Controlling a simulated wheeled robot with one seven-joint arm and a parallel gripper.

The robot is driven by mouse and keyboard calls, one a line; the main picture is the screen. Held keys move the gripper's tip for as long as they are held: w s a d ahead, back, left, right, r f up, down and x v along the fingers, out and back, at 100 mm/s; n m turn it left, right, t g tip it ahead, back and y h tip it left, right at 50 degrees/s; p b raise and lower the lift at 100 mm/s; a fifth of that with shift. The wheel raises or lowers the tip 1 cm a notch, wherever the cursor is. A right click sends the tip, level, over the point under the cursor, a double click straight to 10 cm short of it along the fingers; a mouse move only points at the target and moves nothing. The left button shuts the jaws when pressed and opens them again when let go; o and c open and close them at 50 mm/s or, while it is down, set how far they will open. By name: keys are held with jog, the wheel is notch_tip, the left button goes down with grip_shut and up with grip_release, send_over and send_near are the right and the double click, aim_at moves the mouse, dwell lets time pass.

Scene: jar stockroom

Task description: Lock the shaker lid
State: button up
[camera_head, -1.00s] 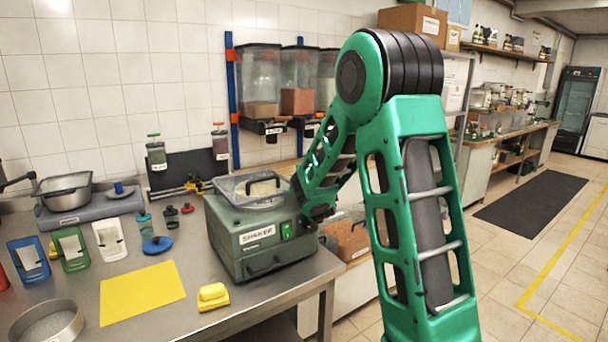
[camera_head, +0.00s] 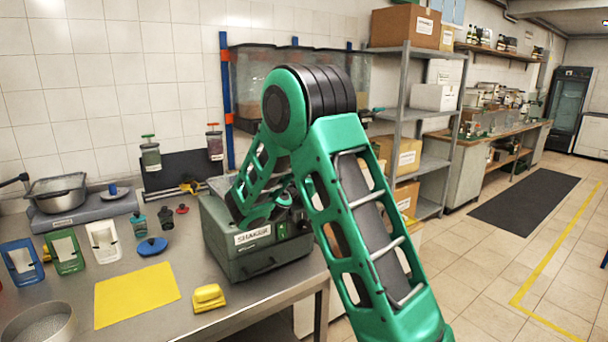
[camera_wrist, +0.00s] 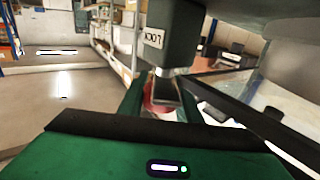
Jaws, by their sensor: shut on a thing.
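The green shaker (camera_head: 278,258) stands at the right end of the steel bench in the head view, and my arm hides most of its top. In the wrist view, a dark block (camera_wrist: 178,38) with a label that seems to read LOCK, seen upside down, has a short metal stem with a dark and red lever end (camera_wrist: 162,106) below it. My gripper (camera_wrist: 162,96) is shut on this lever end, one finger on each side. The clear shaker lid (camera_wrist: 235,88) with its black frame lies to the right in the wrist view. It looks slanted; its exact seating is unclear.
A yellow mat (camera_head: 137,294), a yellow sponge-like block (camera_head: 208,298) and a blue round lid (camera_head: 151,247) lie left of the shaker. A grey shelf with boxes (camera_head: 406,20) stands behind my arm. Open floor (camera_head: 470,260) lies to the right.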

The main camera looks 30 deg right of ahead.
jog(key=shift+a+f+m+g+h, duration=0.1)
jog(key=shift+f+m+g+h, duration=0.15)
jog(key=shift+m+g, duration=0.2)
jog(key=shift+s, duration=0.1)
jog(key=shift+r, duration=0.1)
jog(key=o, duration=1.1)
jog(key=v, duration=1)
jog(key=shift+a, duration=0.35)
